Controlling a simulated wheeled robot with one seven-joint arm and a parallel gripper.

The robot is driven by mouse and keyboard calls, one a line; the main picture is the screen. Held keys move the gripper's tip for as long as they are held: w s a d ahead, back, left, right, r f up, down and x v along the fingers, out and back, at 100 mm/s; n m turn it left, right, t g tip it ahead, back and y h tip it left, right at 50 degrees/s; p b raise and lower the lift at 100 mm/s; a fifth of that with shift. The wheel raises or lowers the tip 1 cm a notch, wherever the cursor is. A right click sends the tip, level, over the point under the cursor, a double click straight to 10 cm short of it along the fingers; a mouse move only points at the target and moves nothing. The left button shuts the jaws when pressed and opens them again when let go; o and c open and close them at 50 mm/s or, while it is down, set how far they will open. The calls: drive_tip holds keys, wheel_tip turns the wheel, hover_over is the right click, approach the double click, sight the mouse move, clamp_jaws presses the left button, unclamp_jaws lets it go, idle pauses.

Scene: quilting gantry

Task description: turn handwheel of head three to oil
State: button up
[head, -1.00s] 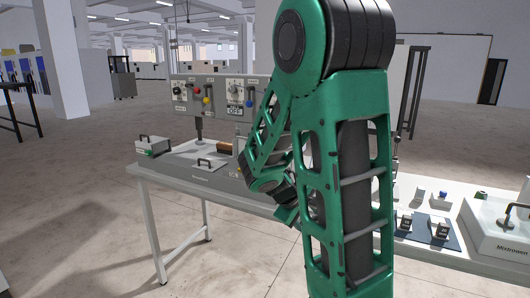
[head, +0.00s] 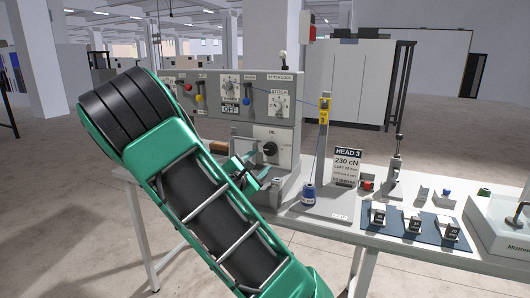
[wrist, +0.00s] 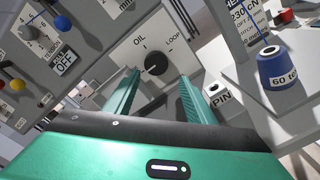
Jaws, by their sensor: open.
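The handwheel is a round black knob (head: 270,148) on a white plate at the lower right of the grey control panel. In the wrist view the knob (wrist: 156,63) lies just beyond my fingertips, roughly centred between them. OIL is printed at its upper left and a word ending in OOP at its upper right. Its pointer direction is too small to tell surely. My gripper (wrist: 158,77) is open, with one green finger on each side and nothing between. In the head view my gripper (head: 258,171) is in front of the panel, just below the knob.
A HEAD 3 sign (head: 346,166) stands right of the panel, behind a blue thread cone (head: 309,195). The cone (wrist: 284,67) is right of my fingers in the wrist view. Small levers and knobs sit above on the panel (head: 212,108). A dark mat (head: 395,224) holds small parts farther right.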

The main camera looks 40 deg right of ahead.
sight(269, 150)
drive_tip(key=shift+w+a+r, duration=0.1)
drive_tip(key=shift+w+a, duration=0.1)
drive_tip(key=shift+w, duration=0.2)
drive_tip(key=shift+w+d, duration=0.1)
drive_tip(key=shift+w, duration=0.1)
drive_tip(key=x, duration=1)
drive_tip(key=shift+d, duration=0.35)
drive_tip(key=c, duration=0.8)
